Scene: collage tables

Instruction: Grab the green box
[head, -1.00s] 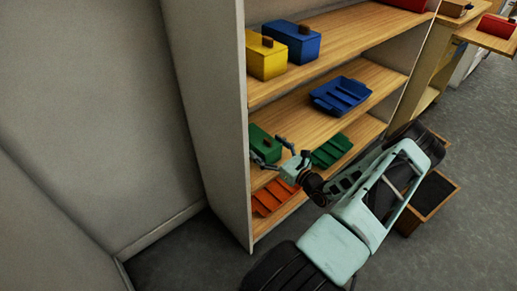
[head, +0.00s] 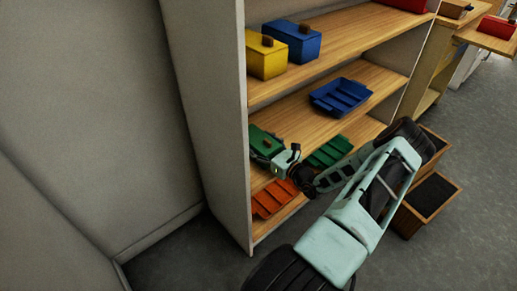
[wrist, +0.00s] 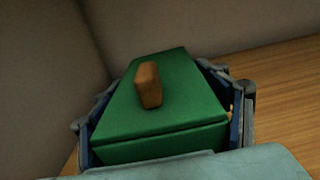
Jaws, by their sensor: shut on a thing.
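The green box (head: 264,139) sits at the left end of a lower shelf, close to the side panel, with a brown knob on its lid. In the wrist view the green box (wrist: 165,105) fills the middle, with the shelf's walls behind and to its left. My gripper (wrist: 163,118) has one finger on each side of the box and is shut on it. In the head view my gripper (head: 272,158) covers the front of the box. The box appears to rest on the shelf; its underside is hidden.
A green tray (head: 330,151) lies right of the box, with an orange tray (head: 274,198) below. Yellow (head: 266,60) and blue (head: 293,41) boxes stand higher. The side panel (head: 222,120) is close on the left.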

